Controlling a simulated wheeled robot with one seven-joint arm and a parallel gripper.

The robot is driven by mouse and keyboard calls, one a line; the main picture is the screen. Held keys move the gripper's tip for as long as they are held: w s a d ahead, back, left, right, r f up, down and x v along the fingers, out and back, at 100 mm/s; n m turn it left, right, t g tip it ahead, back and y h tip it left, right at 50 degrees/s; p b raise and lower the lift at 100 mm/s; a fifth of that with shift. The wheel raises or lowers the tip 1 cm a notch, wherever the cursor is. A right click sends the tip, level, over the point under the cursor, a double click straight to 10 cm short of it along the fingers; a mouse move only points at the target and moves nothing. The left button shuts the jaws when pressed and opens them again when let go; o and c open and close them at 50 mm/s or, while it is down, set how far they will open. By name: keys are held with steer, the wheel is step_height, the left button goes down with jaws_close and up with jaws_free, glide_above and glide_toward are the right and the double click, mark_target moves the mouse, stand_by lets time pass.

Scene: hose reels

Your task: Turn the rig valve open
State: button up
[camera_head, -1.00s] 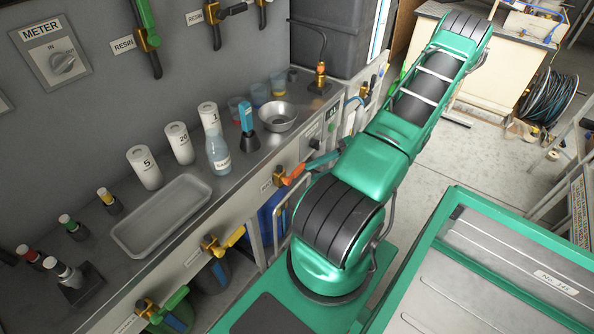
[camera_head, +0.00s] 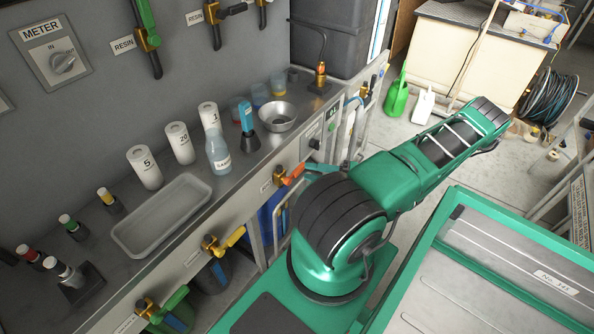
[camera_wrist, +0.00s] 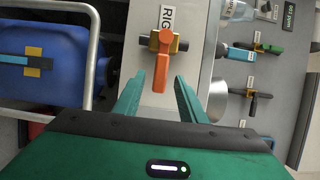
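The rig valve (camera_wrist: 163,60) has an orange lever on a brass body, beside a white RIG label (camera_wrist: 168,18). In the wrist view the lever points down toward my gripper, across the brass body. In the head view the same orange lever (camera_head: 293,175) shows on the bench's front panel. My gripper (camera_wrist: 157,80) is open and empty. In the picture its two green fingers lie on either side of the lever's free end, with gaps; I cannot tell the depth between them.
A metal rail (camera_wrist: 92,50) and a blue container (camera_wrist: 45,60) lie left of the valve in the wrist view. A yellow-handled valve (camera_head: 229,239) is on the same panel. A metal bowl (camera_head: 277,117) and bottle (camera_head: 218,154) stand on the bench above.

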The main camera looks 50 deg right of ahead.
mark_target(302, 171)
steer(key=shift+x, duration=2.7)
steer(key=shift+c, duration=0.4)
jaws_close()
